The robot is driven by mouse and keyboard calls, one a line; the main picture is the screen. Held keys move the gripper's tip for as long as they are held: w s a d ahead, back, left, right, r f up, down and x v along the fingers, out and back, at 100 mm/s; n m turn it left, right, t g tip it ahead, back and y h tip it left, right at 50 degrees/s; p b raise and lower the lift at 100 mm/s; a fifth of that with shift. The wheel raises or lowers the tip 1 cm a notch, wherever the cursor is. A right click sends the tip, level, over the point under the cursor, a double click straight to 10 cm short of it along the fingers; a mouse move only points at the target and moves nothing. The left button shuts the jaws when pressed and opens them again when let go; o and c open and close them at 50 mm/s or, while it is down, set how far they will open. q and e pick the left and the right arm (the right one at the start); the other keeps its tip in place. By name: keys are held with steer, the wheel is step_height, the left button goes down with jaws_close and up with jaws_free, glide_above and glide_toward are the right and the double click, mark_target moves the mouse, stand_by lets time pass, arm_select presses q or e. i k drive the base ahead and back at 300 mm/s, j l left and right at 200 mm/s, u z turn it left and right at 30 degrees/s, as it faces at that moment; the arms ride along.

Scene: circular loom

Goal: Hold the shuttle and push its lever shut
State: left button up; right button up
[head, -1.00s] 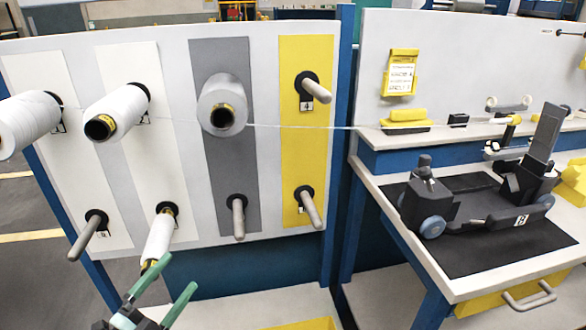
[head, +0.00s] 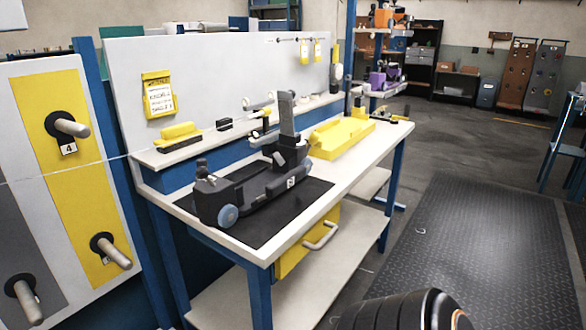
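The shuttle (head: 257,195), dark grey with blue-grey wheels, sits on a black mat (head: 302,207) on the workbench in the head view. Its lever (head: 287,122) appears to be the tall dark arm standing nearly upright at its far end. A shorter dark block rises at its near end. Neither gripper is touching the shuttle. My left gripper is outside the view. A dark rounded part of my own arm shows at the bottom right edge, but no fingers of my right gripper are in view.
The workbench (head: 375,150) has a yellow tray (head: 342,136) behind the shuttle and a drawer with a handle (head: 322,236) below. A peg panel (head: 70,170) stands at the left, with a thread running from it towards the bench. Open floor (head: 450,250) lies to the right.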

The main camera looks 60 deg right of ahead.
mark_target(201, 171)
steer(key=z, duration=0.45)
steer(key=l+z, duration=0.1)
steer(key=z, duration=0.85)
steer(key=i+z, duration=0.1)
steer(key=z, duration=0.35)
steer(key=l+u, duration=0.1)
steer(key=u, duration=0.35)
steer(key=i+l+u, duration=0.15)
steer(key=l+u, duration=0.25)
steer(key=i+l+u, duration=0.1)
steer(key=l+u, duration=0.55)
steer(key=l, duration=0.6)
